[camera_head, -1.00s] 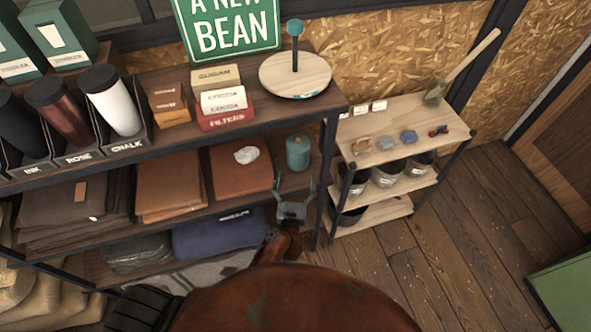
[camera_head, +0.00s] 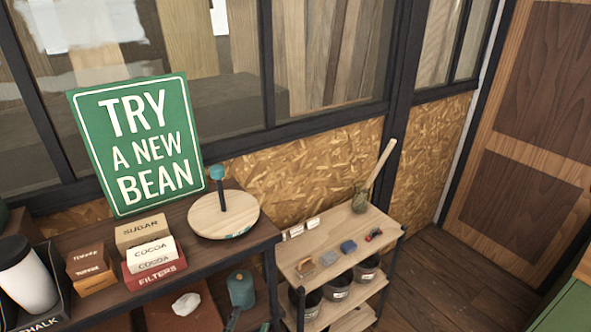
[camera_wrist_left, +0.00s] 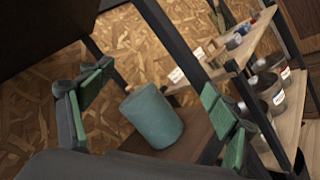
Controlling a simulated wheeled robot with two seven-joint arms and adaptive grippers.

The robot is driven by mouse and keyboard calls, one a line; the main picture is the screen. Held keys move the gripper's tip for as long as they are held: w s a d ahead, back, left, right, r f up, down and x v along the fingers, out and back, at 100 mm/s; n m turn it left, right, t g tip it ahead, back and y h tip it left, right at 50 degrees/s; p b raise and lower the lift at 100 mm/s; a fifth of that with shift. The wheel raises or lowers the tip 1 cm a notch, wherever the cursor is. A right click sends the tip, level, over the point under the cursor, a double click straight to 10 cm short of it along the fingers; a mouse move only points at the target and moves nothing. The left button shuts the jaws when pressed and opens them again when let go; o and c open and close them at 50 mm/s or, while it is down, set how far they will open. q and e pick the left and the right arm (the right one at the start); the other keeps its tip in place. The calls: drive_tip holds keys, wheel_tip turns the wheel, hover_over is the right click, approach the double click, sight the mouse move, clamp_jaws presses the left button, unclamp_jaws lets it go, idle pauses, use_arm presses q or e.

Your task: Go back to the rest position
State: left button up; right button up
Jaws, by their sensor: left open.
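My left gripper (camera_wrist_left: 156,84) is open, its green-padded fingers spread wide in the left wrist view. A teal canister (camera_wrist_left: 152,116) shows between and beyond the fingers, standing on the brown shelf; nothing is visibly held. In the head view only the fingertips of the left gripper (camera_head: 249,323) show at the bottom edge, just below the teal canister (camera_head: 241,289). The rest of that arm is out of the head view. My right gripper is in neither view.
A dark shelf rack holds boxes (camera_head: 152,253), a white cup (camera_head: 27,280) and a round wooden stand (camera_head: 205,218) on top. A lighter shelf cart (camera_head: 335,233) with small items and buckets stands to the right. Open floor (camera_head: 440,270) lies beyond it.

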use_arm(q)
drive_tip(key=s+a+f+m+g+h, duration=0.25)
drive_tip(key=s+f+m+g, duration=0.95)
drive_tip(key=m, duration=0.6)
drive_tip(key=s+a+f+m+g+y, duration=0.1)
drive_tip(key=s+a+m+g+y, duration=0.2)
drive_tip(key=s+a, duration=0.65)
drive_tip(key=s+a+f+m+g+y, duration=0.1)
drive_tip(key=s+a+f+m+y, duration=0.1)
drive_tip(key=s+a+y, duration=0.6)
wheel_tip(320, 180, down, 28)
drive_tip(key=s+g+h, duration=0.2)
drive_tip(key=h, duration=0.1)
drive_tip(key=s+f+m, duration=0.1)
drive_tip(key=s+f, duration=1.7)
drive_tip(key=f, duration=0.1)
drive_tip(key=shift+s+d+g, duration=0.15)
drive_tip(key=shift+s+g, duration=0.15)
drive_tip(key=shift+g, duration=0.1)
